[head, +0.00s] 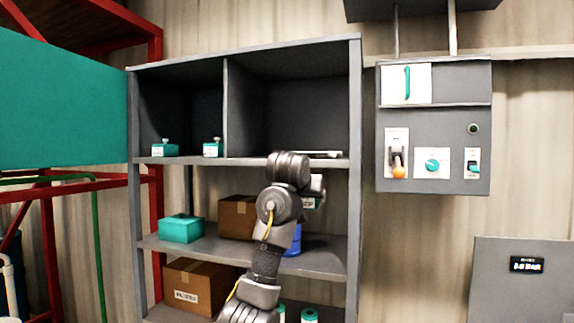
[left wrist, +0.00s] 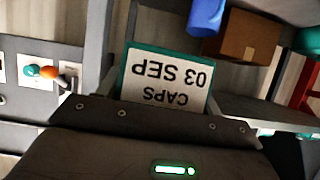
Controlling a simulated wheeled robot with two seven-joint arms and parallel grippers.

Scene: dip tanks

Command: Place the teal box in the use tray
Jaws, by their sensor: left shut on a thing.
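A teal box with a white label reading CAPS 03 SEP (left wrist: 165,80) is held in my left gripper (left wrist: 160,108) in the left wrist view. In the head view my left gripper (head: 314,186) is in front of the shelf unit, just below its upper shelf board, with a bit of the box's label (head: 309,203) showing under it. Most of the box is hidden there by my arm. A thin, flat, pale tray-like thing (head: 322,154) lies on the upper shelf, right compartment; I cannot tell if it is the use tray. My right gripper is not in view.
A grey control panel (head: 433,125) hangs at right.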

